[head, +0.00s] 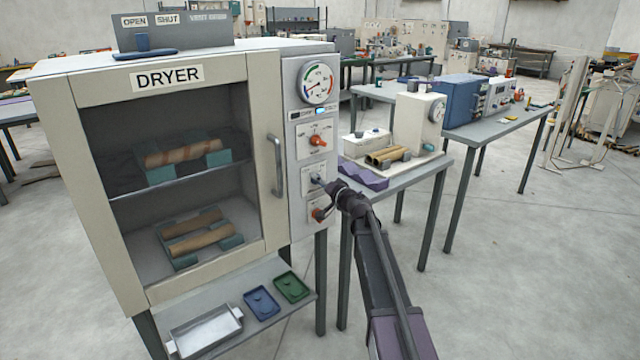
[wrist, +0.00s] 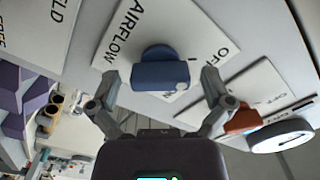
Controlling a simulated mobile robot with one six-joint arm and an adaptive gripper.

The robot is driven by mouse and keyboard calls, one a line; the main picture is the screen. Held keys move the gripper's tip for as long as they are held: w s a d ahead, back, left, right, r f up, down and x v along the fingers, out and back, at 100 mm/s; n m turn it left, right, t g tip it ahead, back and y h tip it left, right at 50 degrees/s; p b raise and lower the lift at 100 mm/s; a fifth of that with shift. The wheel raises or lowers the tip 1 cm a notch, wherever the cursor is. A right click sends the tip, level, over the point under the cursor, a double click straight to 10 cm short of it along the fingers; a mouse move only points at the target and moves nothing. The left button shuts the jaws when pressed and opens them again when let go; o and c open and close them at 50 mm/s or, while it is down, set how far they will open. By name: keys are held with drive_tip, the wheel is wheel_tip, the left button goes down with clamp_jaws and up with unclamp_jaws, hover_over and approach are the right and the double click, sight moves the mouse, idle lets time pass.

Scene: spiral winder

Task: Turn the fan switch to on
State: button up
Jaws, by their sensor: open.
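The dryer (head: 160,78) has a control column on its right side. A blue knob (head: 317,179) sits on a white plate in the middle of that column. In the wrist view the blue knob (wrist: 160,74) stands on a plate (wrist: 125,38) lettered AIRFLOW and OFF; no fan label is readable. My gripper (head: 328,186) is at this knob. In the wrist view my gripper (wrist: 161,80) is open, with one finger on each side of the knob. I cannot tell whether either finger touches it. The arm covers part of the plate in the head view.
An orange knob (head: 317,141) and a round gauge (head: 317,83) are above. The dryer door handle (head: 275,165) is to the left. A bench with a purple piece (head: 362,174) stands to the right.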

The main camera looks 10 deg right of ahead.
drive_tip(key=c, duration=1.1)
drive_tip(key=shift+o, duration=0.2)
drive_tip(key=shift+w+m, duration=0.1)
drive_tip(key=shift+m, duration=0.3)
drive_tip(key=m, duration=0.7)
drive_tip(key=shift+r, duration=0.1)
drive_tip(key=m, duration=0.4)
drive_tip(key=shift+m, duration=2.2)
